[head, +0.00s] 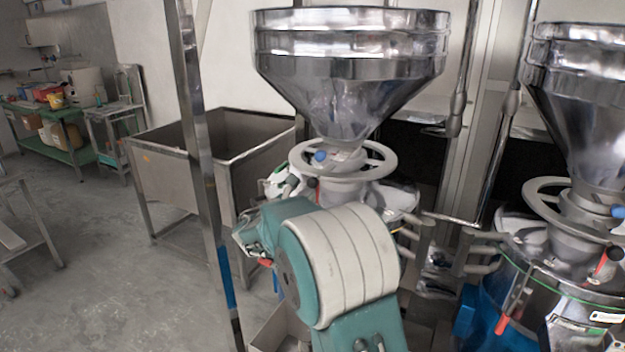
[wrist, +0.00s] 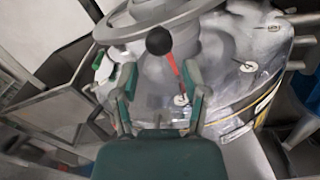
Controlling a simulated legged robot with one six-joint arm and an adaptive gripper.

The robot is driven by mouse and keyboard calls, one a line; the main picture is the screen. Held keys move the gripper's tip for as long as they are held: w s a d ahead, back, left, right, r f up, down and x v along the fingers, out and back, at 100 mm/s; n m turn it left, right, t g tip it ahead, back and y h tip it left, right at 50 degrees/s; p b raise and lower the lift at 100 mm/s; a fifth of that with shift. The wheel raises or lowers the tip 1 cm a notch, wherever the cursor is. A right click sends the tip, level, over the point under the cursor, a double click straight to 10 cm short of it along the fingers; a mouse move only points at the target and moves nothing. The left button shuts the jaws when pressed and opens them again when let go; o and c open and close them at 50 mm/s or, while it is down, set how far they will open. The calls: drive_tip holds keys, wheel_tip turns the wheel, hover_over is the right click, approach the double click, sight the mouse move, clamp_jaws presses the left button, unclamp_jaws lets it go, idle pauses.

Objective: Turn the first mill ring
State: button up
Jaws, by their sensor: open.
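The first mill's ring (head: 388,161) is a pale grey handwheel below the steel hopper (head: 350,60) of the nearer mill, with a blue knob (head: 320,156) at its left. My teal and pale grey arm stands in front of this mill and hides much of its body. In the wrist view, the ring (wrist: 118,30) crosses the top, with a dark round knob (wrist: 159,41) and a red lever below it. My gripper (wrist: 160,78) is open and empty, its fingers apart below the knob. I see no contact with the ring.
A second mill with its own ring (head: 538,205) stands at the right. A steel post (head: 195,120) rises left of my arm, before an open steel bin (head: 165,180). The floor (head: 90,250) at the left is largely clear, with a bench frame at its edge.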

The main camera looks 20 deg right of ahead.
sight(315, 180)
drive_tip(key=x, duration=0.8)
drive_tip(key=shift+w, duration=0.15)
drive_tip(key=shift+c, duration=0.4)
clamp_jaws()
